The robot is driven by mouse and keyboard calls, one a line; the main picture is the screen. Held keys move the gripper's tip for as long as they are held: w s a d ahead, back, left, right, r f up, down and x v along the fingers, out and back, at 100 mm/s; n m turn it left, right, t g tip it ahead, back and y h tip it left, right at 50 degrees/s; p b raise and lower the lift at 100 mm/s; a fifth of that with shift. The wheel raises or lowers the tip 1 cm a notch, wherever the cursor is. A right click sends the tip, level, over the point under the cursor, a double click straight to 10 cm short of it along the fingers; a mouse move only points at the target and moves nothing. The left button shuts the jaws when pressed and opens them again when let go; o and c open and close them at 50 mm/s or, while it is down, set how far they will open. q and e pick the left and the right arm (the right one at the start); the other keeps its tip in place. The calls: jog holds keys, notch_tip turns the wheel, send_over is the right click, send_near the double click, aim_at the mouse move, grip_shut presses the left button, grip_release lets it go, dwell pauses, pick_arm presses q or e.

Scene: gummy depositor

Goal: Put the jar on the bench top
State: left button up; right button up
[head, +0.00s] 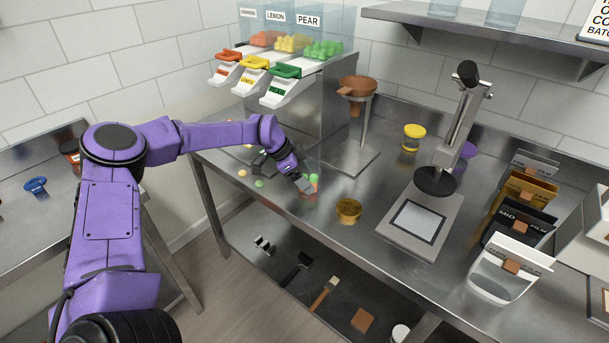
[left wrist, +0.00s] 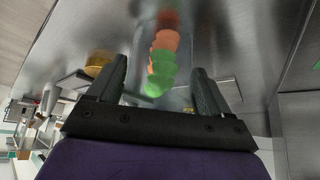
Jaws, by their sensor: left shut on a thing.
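A clear jar (head: 313,181) with green and orange gummies in it is at the front left of the steel bench top (head: 375,195). My left gripper (head: 304,184) is shut on the jar. In the left wrist view the jar (left wrist: 160,60) sits between the two fingers, with green and orange gummies stacked inside. I cannot tell whether the jar's base touches the bench top. My right gripper is not in view.
The gummy dispenser (head: 310,95) and a funnel stand (head: 352,158) are behind. Several loose gummies lie left of my gripper. Bare bench shows around the gold lid.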

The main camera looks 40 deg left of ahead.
pick_arm(q)
jog(key=o, duration=1.4)
jog(key=shift+f, duration=0.15)
jog(key=b+v, duration=0.2)
jog(key=v, duration=1)
